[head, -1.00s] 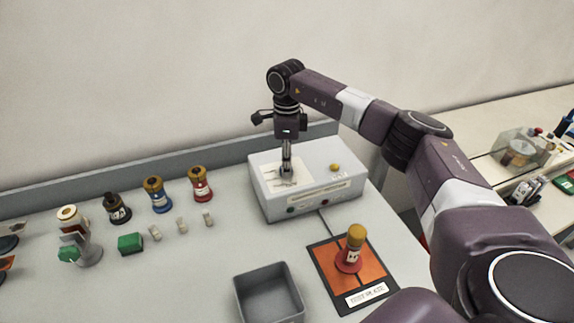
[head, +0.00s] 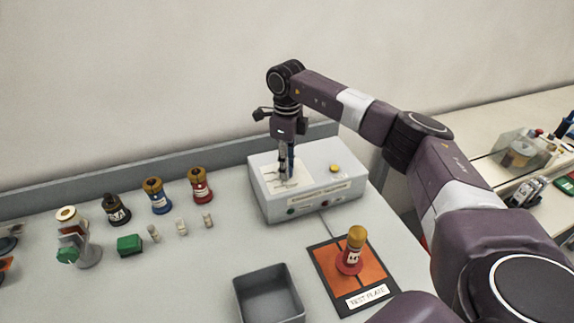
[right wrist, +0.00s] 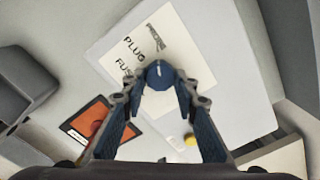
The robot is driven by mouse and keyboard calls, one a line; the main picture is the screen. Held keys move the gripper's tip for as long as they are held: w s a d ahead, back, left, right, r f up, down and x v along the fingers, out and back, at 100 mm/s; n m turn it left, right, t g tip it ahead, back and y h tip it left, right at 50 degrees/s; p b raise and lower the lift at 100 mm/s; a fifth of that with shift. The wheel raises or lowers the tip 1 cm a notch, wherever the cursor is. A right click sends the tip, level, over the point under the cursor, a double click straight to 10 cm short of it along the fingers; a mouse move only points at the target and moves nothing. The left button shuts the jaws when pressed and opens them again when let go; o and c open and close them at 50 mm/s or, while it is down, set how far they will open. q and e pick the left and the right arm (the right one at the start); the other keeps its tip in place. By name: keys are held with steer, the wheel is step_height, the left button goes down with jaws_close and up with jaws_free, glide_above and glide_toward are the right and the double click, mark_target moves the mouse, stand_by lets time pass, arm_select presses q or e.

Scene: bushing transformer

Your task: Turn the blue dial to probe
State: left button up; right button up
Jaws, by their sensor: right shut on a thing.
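The blue dial (right wrist: 159,74) sits on a white label plate (right wrist: 125,55) on top of the white box. The plate carries the words "PLUG", "FU..." and a blurred "PROBE". A short white line on the dial points roughly to the top of the right wrist view. My right gripper (right wrist: 160,80) is shut on the dial, with its fingertips on either side of it. In the head view my right gripper (head: 286,182) stands upright over the left part of the white box (head: 325,190) and hides the dial. My left gripper is not in view.
A yellow button (head: 335,168) is on the box's right part. In front are a red bushing (head: 349,262) on an orange test plane (head: 370,270) and an empty grey bin (head: 268,295). Several bushings and a green block (head: 130,245) stand at left.

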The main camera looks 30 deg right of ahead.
steer(key=o, duration=1.2)
steer(key=shift+r, duration=0.1)
steer(key=shift+c, duration=0.2)
step_height(320, 180, up, 12)
